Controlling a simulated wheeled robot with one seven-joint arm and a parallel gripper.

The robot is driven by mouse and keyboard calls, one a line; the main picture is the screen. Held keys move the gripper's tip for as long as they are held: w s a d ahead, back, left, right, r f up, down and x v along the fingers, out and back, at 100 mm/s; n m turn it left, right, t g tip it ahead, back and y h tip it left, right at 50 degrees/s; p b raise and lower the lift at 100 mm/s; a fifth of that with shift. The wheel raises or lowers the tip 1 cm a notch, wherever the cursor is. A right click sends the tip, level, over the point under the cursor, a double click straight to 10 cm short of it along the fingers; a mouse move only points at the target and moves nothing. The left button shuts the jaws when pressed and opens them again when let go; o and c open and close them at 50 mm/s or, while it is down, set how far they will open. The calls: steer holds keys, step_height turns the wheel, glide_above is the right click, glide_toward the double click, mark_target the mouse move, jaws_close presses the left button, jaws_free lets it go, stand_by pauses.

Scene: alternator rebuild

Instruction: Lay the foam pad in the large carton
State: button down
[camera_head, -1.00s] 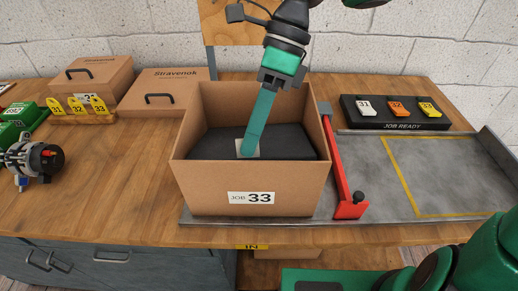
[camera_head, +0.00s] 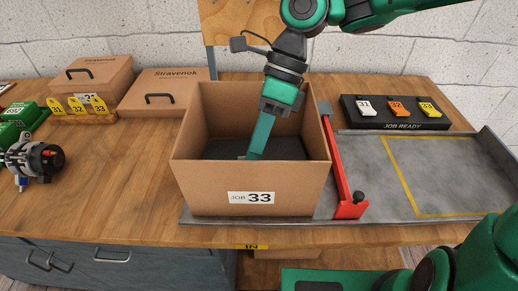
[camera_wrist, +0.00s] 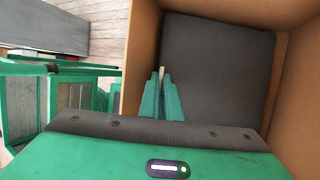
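The large carton (camera_head: 185,170), marked JOB 33, stands open on the bench. The dark foam pad (camera_head: 225,149) lies inside it, mostly hidden by the front wall in the head view. In the wrist view the pad (camera_wrist: 222,65) looks flat and fills most of the carton's inside. My gripper (camera_head: 254,157) reaches down into the carton. In the wrist view its fingers (camera_wrist: 162,75) are close together with a thin pale tab between them, at the pad's edge. Whether the pad rests fully on the carton floor is hidden.
A red bar (camera_head: 341,170) stands close along the carton's right side. A grey tray (camera_head: 435,175) with a yellow outline is clear to the right. A JOB READY rack (camera_head: 395,126) stands behind it. Closed Stravenok boxes (camera_head: 165,85) and an alternator (camera_head: 35,160) are at left.

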steer(key=c, duration=2.3)
jaws_free()
steer(key=shift+o, duration=0.2)
steer(key=shift+w+r, duration=0.1)
steer(key=v, duration=1.1)
steer(key=shift+w+d+r, duration=0.15)
steer(key=shift+r, duration=0.2)
